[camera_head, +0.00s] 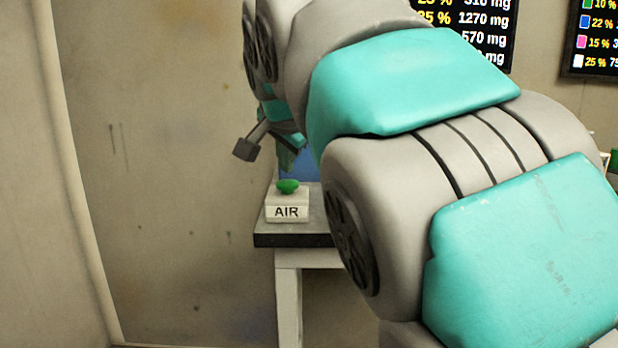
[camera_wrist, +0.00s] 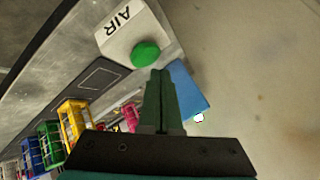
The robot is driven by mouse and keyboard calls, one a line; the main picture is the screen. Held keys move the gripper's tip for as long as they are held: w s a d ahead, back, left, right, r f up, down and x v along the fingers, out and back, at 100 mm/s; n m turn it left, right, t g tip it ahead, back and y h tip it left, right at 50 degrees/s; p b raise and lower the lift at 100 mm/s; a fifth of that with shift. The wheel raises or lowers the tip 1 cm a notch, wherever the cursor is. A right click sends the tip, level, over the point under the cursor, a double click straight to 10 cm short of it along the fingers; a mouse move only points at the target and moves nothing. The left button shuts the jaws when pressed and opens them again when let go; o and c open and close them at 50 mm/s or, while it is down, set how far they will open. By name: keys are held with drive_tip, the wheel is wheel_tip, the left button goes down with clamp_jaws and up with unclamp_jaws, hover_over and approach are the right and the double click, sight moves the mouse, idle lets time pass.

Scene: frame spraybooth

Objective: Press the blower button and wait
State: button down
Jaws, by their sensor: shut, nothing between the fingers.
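The blower button is a green dome (camera_head: 288,186) on a white box labelled AIR (camera_head: 287,210), at the left end of a bench. In the wrist view the green button (camera_wrist: 146,53) sits on its white box (camera_wrist: 122,30) just beyond my fingertips. My gripper (camera_wrist: 160,72) is shut and empty, its dark green fingers together. In the head view my gripper (camera_head: 288,160) is above the button, partly hidden by my arm. A gap shows between fingertips and button in the head view; the exact distance is unclear.
A blue panel (camera_wrist: 188,90) stands beside my fingers. Yellow (camera_wrist: 75,120), green (camera_wrist: 46,143) and blue (camera_wrist: 30,157) racks line the bench, with a pink one (camera_wrist: 131,116) nearer my fingers. The bench top (camera_head: 264,239) ends near the bare wall (camera_head: 180,180). Dark display boards (camera_head: 490,30) hang behind.

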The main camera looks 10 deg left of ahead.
sight(286, 184)
drive_tip(key=shift+r+p, duration=1.75)
drive_tip(key=shift+r, duration=0.8)
idle(3.0)
